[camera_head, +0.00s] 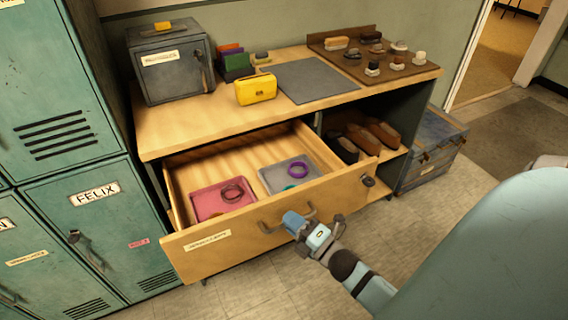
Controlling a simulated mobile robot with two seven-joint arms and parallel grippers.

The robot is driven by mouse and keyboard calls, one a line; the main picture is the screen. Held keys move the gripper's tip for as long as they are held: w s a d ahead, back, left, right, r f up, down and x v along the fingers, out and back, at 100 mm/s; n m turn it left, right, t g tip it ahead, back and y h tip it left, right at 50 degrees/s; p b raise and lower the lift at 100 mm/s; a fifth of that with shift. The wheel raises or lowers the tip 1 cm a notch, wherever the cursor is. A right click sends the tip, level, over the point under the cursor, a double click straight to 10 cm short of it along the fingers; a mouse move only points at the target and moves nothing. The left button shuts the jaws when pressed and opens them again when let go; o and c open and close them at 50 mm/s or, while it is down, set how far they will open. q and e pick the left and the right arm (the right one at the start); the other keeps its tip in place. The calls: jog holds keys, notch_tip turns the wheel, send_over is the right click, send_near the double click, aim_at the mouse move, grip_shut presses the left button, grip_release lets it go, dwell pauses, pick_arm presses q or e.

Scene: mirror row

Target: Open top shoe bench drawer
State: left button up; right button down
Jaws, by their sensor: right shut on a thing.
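The wooden shoe bench (180,125) stands against the wall. Its top drawer (225,254) is pulled well out, and its inside shows. In it lie a pink tray (205,206) and a grey tray (273,181), with a dark ring (232,191) and a purple ring (297,169) on them. My right gripper (300,222) is shut on the drawer's handle (268,229) at the middle of the front panel. The fingertips partly hide the handle. My left gripper is not in view.
Green lockers (75,138) stand close to the drawer's left side. A grey box (172,62), a yellow case (256,89) and a brush board (345,60) sit on the bench top. A blue trunk (434,146) stands right of the bench. Floor in front is clear.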

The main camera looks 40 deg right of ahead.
jog(key=shift+s+a, duration=0.1)
jog(key=shift+s, duration=0.4)
jog(key=c, duration=1.2)
grip_release()
jog(key=v, duration=1.3)
jog(key=shift+s, duration=0.4)
